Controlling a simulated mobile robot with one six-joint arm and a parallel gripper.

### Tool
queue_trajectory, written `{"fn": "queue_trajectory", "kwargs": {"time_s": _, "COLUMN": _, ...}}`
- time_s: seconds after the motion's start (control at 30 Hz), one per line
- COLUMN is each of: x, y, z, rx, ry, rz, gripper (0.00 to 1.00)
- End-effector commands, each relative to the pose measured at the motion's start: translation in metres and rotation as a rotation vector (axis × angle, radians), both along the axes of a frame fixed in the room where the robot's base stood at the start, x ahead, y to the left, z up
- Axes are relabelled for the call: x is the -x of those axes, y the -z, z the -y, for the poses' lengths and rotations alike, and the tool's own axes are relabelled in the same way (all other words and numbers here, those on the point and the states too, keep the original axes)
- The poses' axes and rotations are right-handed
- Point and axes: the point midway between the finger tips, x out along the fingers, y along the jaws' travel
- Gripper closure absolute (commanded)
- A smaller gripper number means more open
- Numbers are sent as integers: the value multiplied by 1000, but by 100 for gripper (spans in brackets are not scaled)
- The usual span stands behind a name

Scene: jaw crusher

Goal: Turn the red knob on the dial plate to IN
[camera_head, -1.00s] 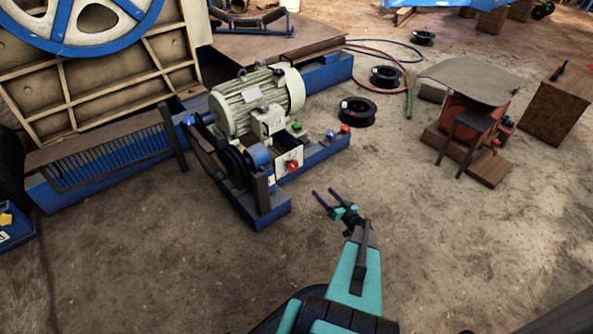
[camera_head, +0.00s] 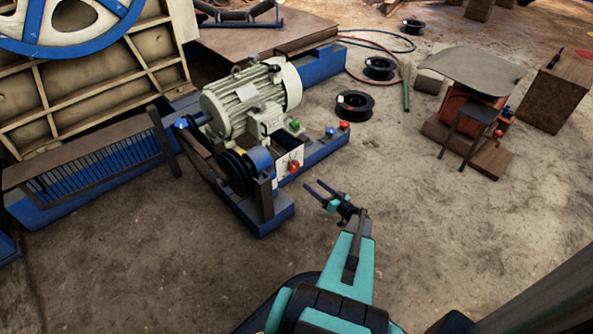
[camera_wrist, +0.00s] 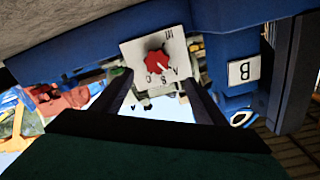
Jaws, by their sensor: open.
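The red knob (camera_head: 293,167) sits on a pale dial plate (camera_head: 281,160) on the blue motor frame. In the wrist view the red knob (camera_wrist: 157,60) shows nearly centred on the white dial plate (camera_wrist: 134,52), which appears upside down. A small white mark on the knob seems to point near A. My gripper (camera_head: 313,183) is open and empty, just right of and below the knob in the head view. In the wrist view its two fingers (camera_wrist: 157,76) stand apart below the knob, not touching it.
A plate lettered B (camera_wrist: 243,70) is to the right on the blue frame. The motor (camera_head: 250,100) and belt pulley (camera_head: 237,172) stand behind and left.

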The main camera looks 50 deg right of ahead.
Motion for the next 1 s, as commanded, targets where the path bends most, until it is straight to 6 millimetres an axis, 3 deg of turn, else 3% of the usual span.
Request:
{"fn": "queue_trajectory", "kwargs": {"time_s": 0.27, "x": 9, "y": 0, "z": 11, "rx": 0, "ry": 20, "rz": 0, "gripper": 34}}
{"fn": "queue_trajectory", "kwargs": {"time_s": 0.47, "x": 1, "y": 1, "z": 16, "rx": 1, "ry": 25, "rz": 0, "gripper": 34}}
{"fn": "queue_trajectory", "kwargs": {"time_s": 1.0, "x": -70, "y": 3, "z": 21, "rx": 1, "ry": 25, "rz": 0, "gripper": 34}}
